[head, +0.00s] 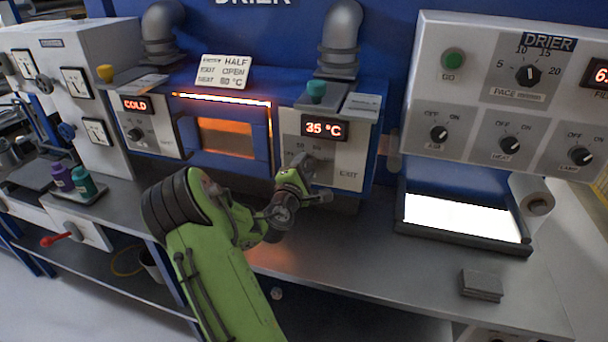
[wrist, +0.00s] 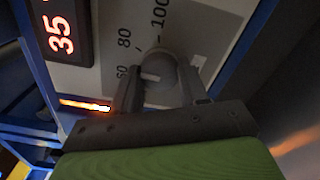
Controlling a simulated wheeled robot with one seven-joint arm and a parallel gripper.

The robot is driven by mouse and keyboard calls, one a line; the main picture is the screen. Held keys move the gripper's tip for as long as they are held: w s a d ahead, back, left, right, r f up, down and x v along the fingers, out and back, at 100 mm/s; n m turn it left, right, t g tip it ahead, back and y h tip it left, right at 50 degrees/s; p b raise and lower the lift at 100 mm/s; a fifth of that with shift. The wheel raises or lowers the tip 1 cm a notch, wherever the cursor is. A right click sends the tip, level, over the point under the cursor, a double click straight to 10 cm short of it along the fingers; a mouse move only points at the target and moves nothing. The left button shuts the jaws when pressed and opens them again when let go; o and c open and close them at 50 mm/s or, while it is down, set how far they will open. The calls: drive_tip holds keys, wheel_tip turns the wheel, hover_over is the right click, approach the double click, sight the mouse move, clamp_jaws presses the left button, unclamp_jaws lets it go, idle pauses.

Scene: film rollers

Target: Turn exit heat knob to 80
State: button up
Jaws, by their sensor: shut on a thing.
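The exit heat knob (wrist: 160,68) is a grey knob on the pale exit panel (head: 350,158). The wrist view shows scale marks 60, 80 and 100 around it. A white mark on the knob seems to face the 60 side; its exact setting is partly hidden by my fingers. My gripper (wrist: 157,92) is shut on the knob, one finger on each side. In the head view my gripper (head: 306,176) is at the panel's lower left and mostly hides the knob. The red exit display (head: 324,128) reads 35 °C, and 35 shows in the wrist view (wrist: 60,35).
A card (head: 224,72) above the glowing oven window (head: 226,138) includes the words HALF and OPEN and a value like 80 °C. A teal knob (head: 316,90) tops the exit unit. A COLD display (head: 137,104) is left; the drier control box (head: 510,95) is right.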

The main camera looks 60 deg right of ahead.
drive_tip(key=shift+m+b, duration=1.5)
drive_tip(key=shift+m, duration=0.7)
drive_tip(key=o, duration=1.1)
drive_tip(key=shift+c, duration=0.2)
drive_tip(key=shift+a, duration=0.1)
drive_tip(key=s+a+b, duration=0.2)
drive_tip(key=a+b, duration=0.5)
drive_tip(key=a, duration=0.8)
drive_tip(key=shift+s+a, duration=0.2)
drive_tip(key=shift+s, duration=0.05)
